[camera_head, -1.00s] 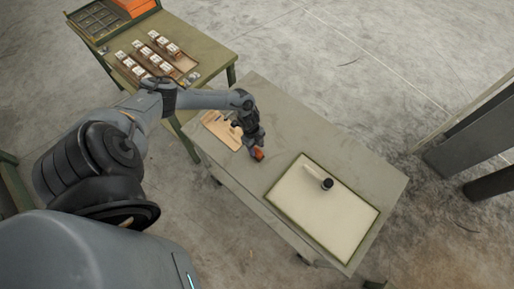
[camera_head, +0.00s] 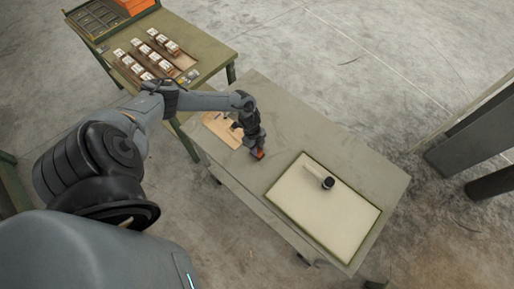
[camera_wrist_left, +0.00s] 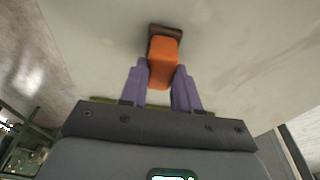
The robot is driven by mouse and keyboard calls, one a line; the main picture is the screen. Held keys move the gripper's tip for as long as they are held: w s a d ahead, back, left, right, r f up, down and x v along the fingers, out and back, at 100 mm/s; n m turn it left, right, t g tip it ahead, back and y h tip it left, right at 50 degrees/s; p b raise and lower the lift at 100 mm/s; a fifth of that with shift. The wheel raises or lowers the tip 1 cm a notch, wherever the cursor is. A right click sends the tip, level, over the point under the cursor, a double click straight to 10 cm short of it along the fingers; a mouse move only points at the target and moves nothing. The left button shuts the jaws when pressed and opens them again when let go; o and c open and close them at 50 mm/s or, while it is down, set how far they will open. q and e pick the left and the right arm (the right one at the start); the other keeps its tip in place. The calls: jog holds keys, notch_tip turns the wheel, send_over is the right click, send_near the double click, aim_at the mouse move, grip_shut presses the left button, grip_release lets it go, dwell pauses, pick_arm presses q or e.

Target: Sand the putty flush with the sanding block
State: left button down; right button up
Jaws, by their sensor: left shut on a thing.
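My left gripper (camera_head: 254,146) is shut on an orange sanding block (camera_head: 259,155) over the grey-green table, left of the cream panel. In the left wrist view the purple fingers (camera_wrist_left: 160,88) clasp the sides of the orange block (camera_wrist_left: 163,48), which has a dark brown pad at its far end. I cannot tell whether the pad touches the table. The putty cannot be made out in either view. My right gripper is not in view.
A tan wooden piece (camera_head: 217,129) lies behind my gripper. A second green table (camera_head: 213,45) holds several small blocks and an orange bin.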

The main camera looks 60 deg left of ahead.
pick_arm(q)
jog(key=shift+r+p, duration=2.55)
jog(key=shift+r, duration=0.15)
jog(key=shift+r+p, duration=0.3)
